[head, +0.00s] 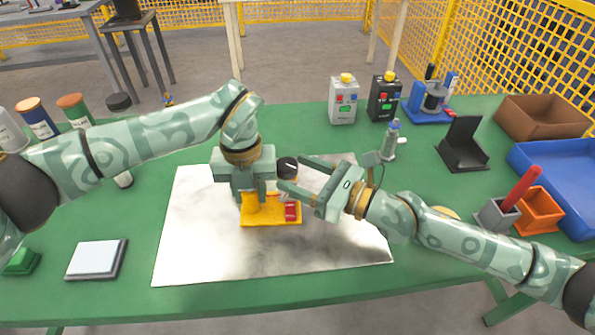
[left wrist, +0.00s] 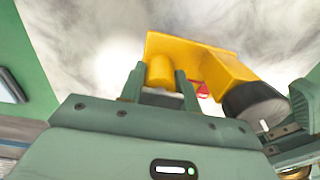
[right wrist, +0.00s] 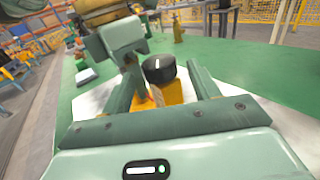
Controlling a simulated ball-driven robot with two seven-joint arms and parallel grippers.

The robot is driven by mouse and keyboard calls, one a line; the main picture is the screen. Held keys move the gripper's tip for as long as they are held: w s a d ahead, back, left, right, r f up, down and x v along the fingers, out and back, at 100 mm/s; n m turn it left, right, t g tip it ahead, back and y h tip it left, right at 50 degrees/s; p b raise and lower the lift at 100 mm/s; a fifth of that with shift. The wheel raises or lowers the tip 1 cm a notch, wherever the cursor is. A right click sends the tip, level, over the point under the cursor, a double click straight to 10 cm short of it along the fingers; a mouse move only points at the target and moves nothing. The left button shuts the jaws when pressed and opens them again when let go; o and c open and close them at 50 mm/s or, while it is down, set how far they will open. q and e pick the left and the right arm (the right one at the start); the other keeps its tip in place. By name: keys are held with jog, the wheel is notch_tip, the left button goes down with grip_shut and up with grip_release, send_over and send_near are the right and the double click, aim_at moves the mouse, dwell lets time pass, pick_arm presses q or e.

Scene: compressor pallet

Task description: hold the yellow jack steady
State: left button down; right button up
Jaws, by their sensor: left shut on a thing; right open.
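The yellow jack (head: 270,223) stands on the grey metal sheet (head: 200,240), with a red part (head: 291,211) on its base. Its black knob (head: 287,168) sits on top, partly hidden by my right fingers. My left gripper (head: 252,196) comes down from above and is shut on the jack's yellow post, which shows between its fingers in the left wrist view (left wrist: 161,72). My right gripper (head: 290,174) is open from the right, its fingers on either side of the knob. In the right wrist view the knob (right wrist: 158,68) appears between them; contact cannot be told.
A blue tray (head: 560,175), a brown bin (head: 540,118) and an orange bin (head: 540,212) are at the right. A white pad (head: 96,259) lies front left. The sheet's front is clear.

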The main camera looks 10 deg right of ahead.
jog(key=shift+w+a, duration=0.35)
jog(key=shift+a, duration=0.05)
jog(key=c, duration=1)
jog(key=shift+s+a+r+t, duration=0.15)
jog(key=shift+a+r, duration=0.05)
jog(key=shift+a, duration=0.25)
jog(key=shift+s+a+r+t, duration=0.15)
jog(key=shift+a+r, duration=0.05)
jog(key=shift+a, duration=0.2)
jog(key=o, duration=1)
